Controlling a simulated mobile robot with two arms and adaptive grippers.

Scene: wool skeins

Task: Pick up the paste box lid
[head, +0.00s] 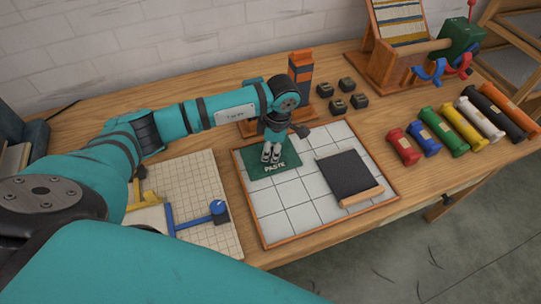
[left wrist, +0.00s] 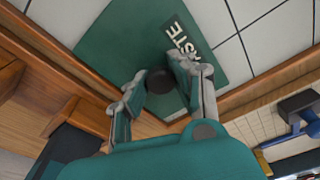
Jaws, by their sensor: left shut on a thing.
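The paste box lid (head: 288,160) is a flat dark green square marked PASTE, at the far left corner of the white tiled tray (head: 268,228) in the head view. In the left wrist view the lid (left wrist: 105,58) fills the upper middle, with a round dark knob (left wrist: 159,82) on it. My left gripper (head: 271,154) points down over the lid. In the left wrist view its fingers (left wrist: 156,80) are shut on the knob from both sides. I cannot tell whether the lid touches the tray. My right gripper is not in view.
A dark slab (head: 346,172) with a wooden edge lies on the tray. A gridded board (head: 195,180) with a blue tool (head: 185,222) is left of it. Several small black blocks (head: 337,106) stand behind. Colored rolls (head: 441,131) lie at the right. An orange-topped post (head: 301,75) stands behind my gripper.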

